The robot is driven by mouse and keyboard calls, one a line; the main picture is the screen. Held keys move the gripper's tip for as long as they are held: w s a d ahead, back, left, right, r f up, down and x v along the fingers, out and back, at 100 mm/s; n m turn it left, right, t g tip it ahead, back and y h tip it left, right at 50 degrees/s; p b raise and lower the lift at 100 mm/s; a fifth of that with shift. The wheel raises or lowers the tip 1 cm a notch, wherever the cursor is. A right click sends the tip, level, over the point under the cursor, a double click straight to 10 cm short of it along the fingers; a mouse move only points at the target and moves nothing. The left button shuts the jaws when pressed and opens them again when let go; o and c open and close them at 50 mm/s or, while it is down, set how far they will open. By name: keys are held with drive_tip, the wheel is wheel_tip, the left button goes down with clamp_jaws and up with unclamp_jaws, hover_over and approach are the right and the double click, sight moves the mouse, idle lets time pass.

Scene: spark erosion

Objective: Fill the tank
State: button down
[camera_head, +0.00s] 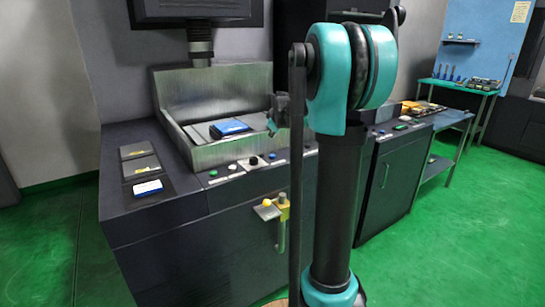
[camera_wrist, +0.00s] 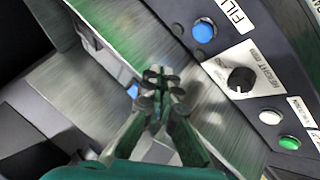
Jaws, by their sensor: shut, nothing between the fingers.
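The metal tank (camera_head: 213,154) is an open-topped tray set in the dark machine. In the wrist view a blue button (camera_wrist: 204,31) sits beside a FILL label, on the panel along the tank's front wall. A black height knob (camera_wrist: 240,80) is beside it. The knob also shows in the head view (camera_head: 254,161). My gripper (camera_wrist: 160,82) is shut and empty, its fingertips over the brushed metal wall, apart from the blue button. In the head view my gripper (camera_head: 274,117) is above the tank's right part, partly hidden by my arm. I see no liquid in the tank.
A blue-topped block (camera_head: 231,127) lies inside the tank. White (camera_wrist: 270,117) and green (camera_wrist: 289,143) buttons follow the knob. The machine head (camera_head: 199,45) hangs above the tank's back. Green floor is free at right.

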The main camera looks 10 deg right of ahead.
sight(273, 156)
drive_tip(key=shift+f, duration=3.25)
drive_tip(key=shift+f, duration=0.1)
drive_tip(key=shift+f, duration=0.3)
drive_tip(key=shift+f, duration=0.45)
drive_tip(key=shift+r, duration=0.9)
drive_tip(key=shift+r, duration=2.5)
